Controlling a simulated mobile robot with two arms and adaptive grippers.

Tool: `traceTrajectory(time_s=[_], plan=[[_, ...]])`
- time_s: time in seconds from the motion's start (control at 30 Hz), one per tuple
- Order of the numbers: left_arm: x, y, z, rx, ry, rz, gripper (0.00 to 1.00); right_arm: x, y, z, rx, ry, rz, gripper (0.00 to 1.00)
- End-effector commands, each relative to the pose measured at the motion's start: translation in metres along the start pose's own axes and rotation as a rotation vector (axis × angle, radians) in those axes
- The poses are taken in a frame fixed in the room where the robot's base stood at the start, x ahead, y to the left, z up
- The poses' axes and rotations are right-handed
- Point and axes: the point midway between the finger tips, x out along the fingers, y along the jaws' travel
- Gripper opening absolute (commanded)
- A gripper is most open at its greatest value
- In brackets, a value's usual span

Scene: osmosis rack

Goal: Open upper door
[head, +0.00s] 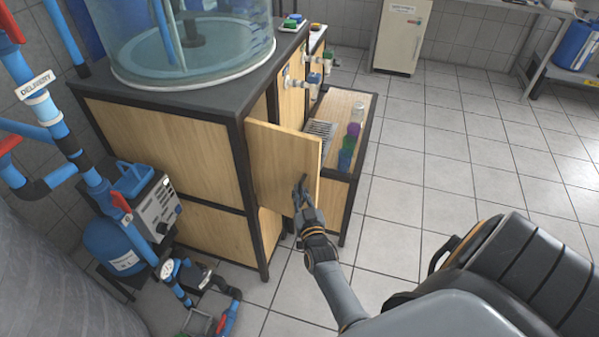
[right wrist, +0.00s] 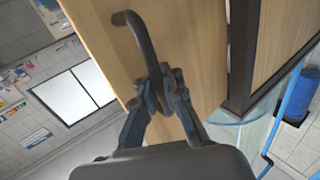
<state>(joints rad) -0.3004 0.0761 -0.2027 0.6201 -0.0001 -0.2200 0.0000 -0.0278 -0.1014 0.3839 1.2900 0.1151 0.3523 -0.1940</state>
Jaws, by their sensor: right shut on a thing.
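The upper door (head: 283,160) is a light wooden panel on the black-framed cabinet (head: 165,130). It stands swung out from the cabinet, partly open. Its dark curved handle (right wrist: 140,28) shows in the right wrist view on the door face (right wrist: 195,45). My right gripper (head: 302,197) is at the door's outer face, on the handle. In the right wrist view its fingers (right wrist: 163,82) are shut around the handle bar. What lies behind the door is mostly hidden. My left gripper is not in view.
A glass tank (head: 190,45) stands on the cabinet top. A lower shelf (head: 350,100) beyond the door carries bottles and a rack. Blue pipes and a pump unit (head: 130,225) stand at the left. The tiled floor (head: 450,150) to the right is clear.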

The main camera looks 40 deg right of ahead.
Motion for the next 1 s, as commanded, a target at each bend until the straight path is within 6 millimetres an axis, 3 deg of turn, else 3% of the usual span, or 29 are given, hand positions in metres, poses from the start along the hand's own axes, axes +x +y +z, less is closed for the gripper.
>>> traceTrajectory(time_s=[0.13, 0.2, 0.27, 0.63, 1.0], plan=[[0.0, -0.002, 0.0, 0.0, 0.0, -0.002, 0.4, -0.002, 0.005, 0.003, -0.006, -0.005, 0.006, 0.0], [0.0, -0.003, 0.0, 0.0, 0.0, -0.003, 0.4, -0.002, 0.005, 0.003, -0.006, -0.005, 0.006, 0.21], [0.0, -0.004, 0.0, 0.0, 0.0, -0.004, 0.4, -0.002, 0.004, 0.003, -0.005, -0.005, 0.005, 0.32], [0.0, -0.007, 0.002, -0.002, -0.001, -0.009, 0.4, -0.006, 0.002, 0.002, -0.001, -0.004, 0.002, 0.32], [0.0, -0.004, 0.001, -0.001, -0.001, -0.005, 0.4, -0.063, 0.004, 0.003, -0.001, -0.005, 0.004, 0.32]])
